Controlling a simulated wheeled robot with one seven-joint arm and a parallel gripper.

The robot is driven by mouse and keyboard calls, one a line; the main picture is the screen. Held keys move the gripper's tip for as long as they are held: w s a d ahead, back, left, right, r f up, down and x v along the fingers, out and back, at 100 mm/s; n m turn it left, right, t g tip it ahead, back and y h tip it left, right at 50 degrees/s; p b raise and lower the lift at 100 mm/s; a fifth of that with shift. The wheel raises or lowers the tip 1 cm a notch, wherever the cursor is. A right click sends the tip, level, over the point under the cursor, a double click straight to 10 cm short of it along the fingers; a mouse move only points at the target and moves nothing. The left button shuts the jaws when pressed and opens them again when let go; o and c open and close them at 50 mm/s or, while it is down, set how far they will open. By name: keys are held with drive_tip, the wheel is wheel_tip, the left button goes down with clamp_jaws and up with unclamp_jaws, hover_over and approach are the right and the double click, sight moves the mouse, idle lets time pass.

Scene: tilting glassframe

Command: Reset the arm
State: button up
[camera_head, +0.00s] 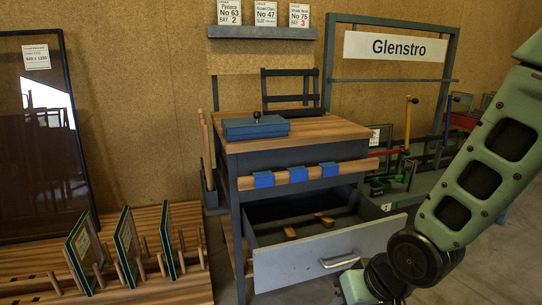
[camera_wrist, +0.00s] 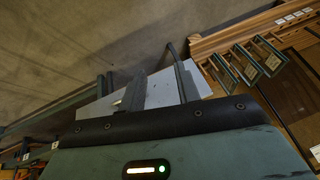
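My arm (camera_head: 480,175) reaches down from the right in the head view, its wrist low by the right end of the open drawer (camera_head: 318,258). The drawer sits in a workbench (camera_head: 290,134), pulled out, with a pale front and a metal handle (camera_head: 339,262). In the head view my gripper is mostly cut off by the bottom edge. In the wrist view my gripper (camera_wrist: 156,68) shows two dark fingers apart, with the pale drawer front (camera_wrist: 205,83) behind them. Nothing shows held between the fingers. I cannot tell how close the fingertips are to the drawer.
A wooden rack (camera_head: 185,285) with several framed panes stands at the lower left. A tall dark glass frame (camera_head: 45,135) leans behind it. A blue box (camera_head: 255,128) lies on the bench. A green frame stand with a Glenstro sign (camera_head: 396,48) stands behind. Bare floor shows at lower right.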

drive_tip(key=s+r+n+g+h, duration=0.35)
drive_tip(key=s+r+n, duration=0.4)
drive_tip(key=s, duration=0.75)
wheel_tip(320, 180, up, 30)
drive_tip(key=m+p, duration=0.2)
drive_tip(key=p, duration=2.7)
drive_tip(key=shift+w+r+y, duration=0.15)
drive_tip(key=shift+y, duration=0.3)
